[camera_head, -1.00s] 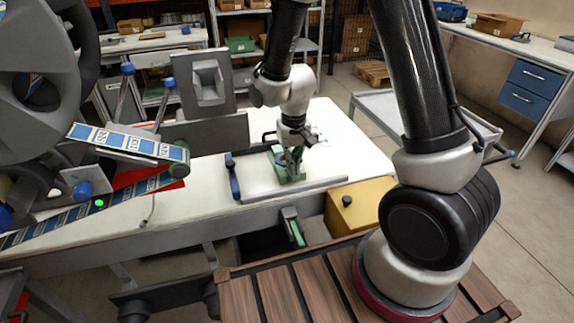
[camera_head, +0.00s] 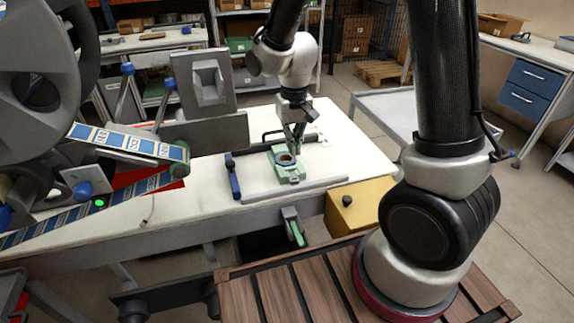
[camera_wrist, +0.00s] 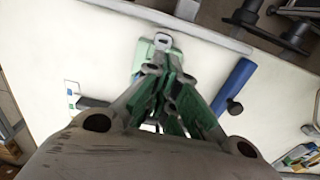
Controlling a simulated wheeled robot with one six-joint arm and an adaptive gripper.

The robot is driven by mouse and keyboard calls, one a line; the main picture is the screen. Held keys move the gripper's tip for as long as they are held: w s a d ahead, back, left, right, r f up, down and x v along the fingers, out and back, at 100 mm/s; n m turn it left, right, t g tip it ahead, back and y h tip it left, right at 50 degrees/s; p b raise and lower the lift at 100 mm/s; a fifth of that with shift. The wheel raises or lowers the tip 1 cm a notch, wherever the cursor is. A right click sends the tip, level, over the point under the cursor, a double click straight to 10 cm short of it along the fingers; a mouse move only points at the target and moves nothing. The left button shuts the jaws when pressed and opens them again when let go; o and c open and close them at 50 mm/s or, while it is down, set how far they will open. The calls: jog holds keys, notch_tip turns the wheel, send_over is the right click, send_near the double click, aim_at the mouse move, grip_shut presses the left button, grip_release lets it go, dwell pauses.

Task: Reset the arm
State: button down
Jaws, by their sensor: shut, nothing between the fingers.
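My gripper (camera_head: 294,146) is shut and empty, above the back of a green fixture on the white table. In the wrist view its green-lined fingers (camera_wrist: 172,126) meet in the middle. The green fixture (camera_head: 292,176) holds a dark ring (camera_head: 286,159) and stands apart below the fingers. In the wrist view the fingers hide most of the fixture, and only its pale green end (camera_wrist: 145,52) with a light tab shows.
The white table (camera_head: 210,190) has a blue-handled bar (camera_head: 234,178) left of the fixture and a metal rail (camera_head: 295,189) in front. The tape reel machine (camera_head: 60,110) stands at left. A yellow box (camera_head: 360,203) sits at the front right. The table's right part is clear.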

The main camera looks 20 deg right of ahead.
dwell(0.3)
jog(key=s+d+r+t, duration=0.2)
jog(key=s+d+r, duration=0.5)
jog(key=s+r, duration=0.2)
jog(key=s+d+r+t, duration=0.2)
jog(key=s+d+r, duration=0.6)
jog(key=s+r, duration=0.2)
jog(key=shift+r, duration=0.7)
